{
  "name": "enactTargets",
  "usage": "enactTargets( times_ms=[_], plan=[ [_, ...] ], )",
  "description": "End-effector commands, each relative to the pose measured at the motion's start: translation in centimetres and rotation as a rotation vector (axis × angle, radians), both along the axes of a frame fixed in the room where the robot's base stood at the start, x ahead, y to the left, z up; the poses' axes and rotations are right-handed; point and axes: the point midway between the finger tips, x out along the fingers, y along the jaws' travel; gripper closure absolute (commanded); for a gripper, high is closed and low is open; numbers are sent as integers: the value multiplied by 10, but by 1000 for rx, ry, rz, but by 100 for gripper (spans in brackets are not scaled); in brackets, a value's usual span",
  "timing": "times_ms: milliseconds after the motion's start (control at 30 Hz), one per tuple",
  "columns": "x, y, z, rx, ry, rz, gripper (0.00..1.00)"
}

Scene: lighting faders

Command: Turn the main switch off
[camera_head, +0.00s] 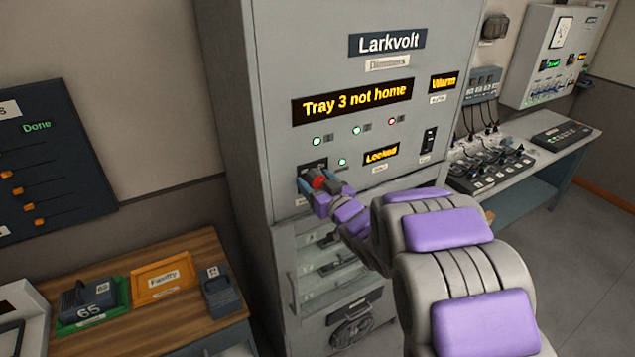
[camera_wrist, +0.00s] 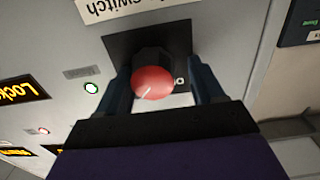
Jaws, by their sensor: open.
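The main switch is a round red knob (camera_head: 318,182) with a white pointer line, on a dark plate low on the left of the Larkvolt cabinet front. In the wrist view the red knob (camera_wrist: 153,83) sits between the two fingers of my gripper (camera_wrist: 155,88), and a label ending in "switch" (camera_wrist: 135,8) is upside down above it. My gripper (camera_head: 320,188) is open, with one finger on each side of the knob. I cannot tell whether the fingers touch it. An "O" mark shows on the plate beside the knob.
The grey cabinet (camera_head: 245,120) has displays reading "Tray 3 not home", "Locked" and "Warm". Below the switch is a glazed tray bay (camera_head: 325,255). A wooden bench (camera_head: 200,250) with an orange "Faulty" tray (camera_head: 162,275) stands left. A desk with cables (camera_head: 490,165) stands right.

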Motion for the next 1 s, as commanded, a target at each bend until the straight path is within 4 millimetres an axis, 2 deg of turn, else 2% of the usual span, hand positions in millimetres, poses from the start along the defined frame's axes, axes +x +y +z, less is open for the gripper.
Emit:
enactTargets(
  times_ms=[33, 267, 600, 1000],
  plan=[
    [-1, -1, 1, 2, -2, 4, 26],
    [-1, -7, 2, 5, -2, 4, 50],
    [-1, -4, 2, 4, -4, 2, 82],
    [0, -3, 1, -66, -52, 2, 82]
  ],
)
